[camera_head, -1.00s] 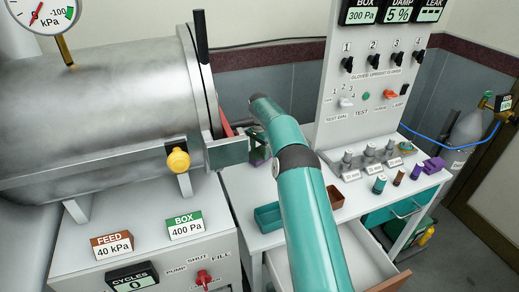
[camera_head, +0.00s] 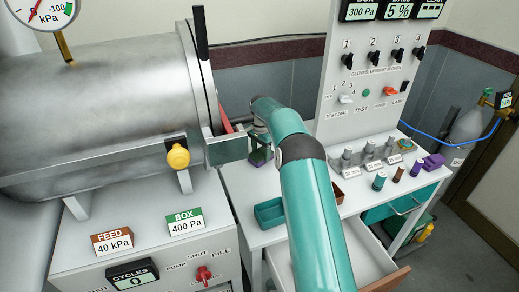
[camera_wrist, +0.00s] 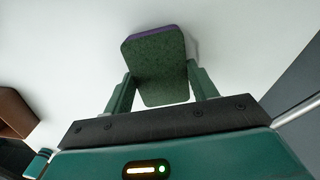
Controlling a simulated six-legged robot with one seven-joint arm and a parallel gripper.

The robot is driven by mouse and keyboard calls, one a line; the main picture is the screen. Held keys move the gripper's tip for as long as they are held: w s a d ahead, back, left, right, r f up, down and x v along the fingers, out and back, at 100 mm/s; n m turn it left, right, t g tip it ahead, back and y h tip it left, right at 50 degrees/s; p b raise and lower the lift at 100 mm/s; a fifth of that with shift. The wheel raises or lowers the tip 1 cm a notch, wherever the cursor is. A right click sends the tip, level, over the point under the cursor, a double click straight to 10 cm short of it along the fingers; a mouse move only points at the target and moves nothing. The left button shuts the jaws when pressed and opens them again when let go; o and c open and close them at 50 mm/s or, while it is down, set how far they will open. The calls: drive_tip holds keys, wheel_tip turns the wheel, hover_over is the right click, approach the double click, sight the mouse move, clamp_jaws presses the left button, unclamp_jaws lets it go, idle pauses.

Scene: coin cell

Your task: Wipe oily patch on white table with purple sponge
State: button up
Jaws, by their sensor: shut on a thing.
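In the wrist view my gripper (camera_wrist: 161,84) is shut on the purple sponge (camera_wrist: 155,55). The sponge has a dark green face towards the camera and a purple edge along its far side. The white table (camera_wrist: 75,45) lies behind it, with a faint shadow beside the sponge. I cannot tell whether the sponge touches the table. In the head view the sponge (camera_head: 261,158) shows small at the table's back left, partly hidden by my arm and a metal plate. I cannot make out the oily patch in either view.
A large metal cylinder (camera_head: 95,105) stands close on the left. A teal tray (camera_head: 269,214) and a brown box (camera_head: 336,194) are on the table (camera_head: 236,207). Small bottles and a purple block (camera_head: 434,161) stand at the right. An open drawer (camera_head: 370,262) juts out in front.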

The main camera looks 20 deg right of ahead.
drive_tip(key=shift+s+f, duration=0.2)
drive_tip(key=shift+s, duration=1)
drive_tip(key=shift+w+a+r, duration=0.1)
drive_tip(key=shift+w+r, duration=0.05)
drive_tip(key=shift+w, duration=1.95)
drive_tip(key=shift+s, duration=2.05)
drive_tip(key=shift+r, duration=0.15)
drive_tip(key=shift+r, duration=2.95)
drive_tip(key=shift+r, duration=0.1)
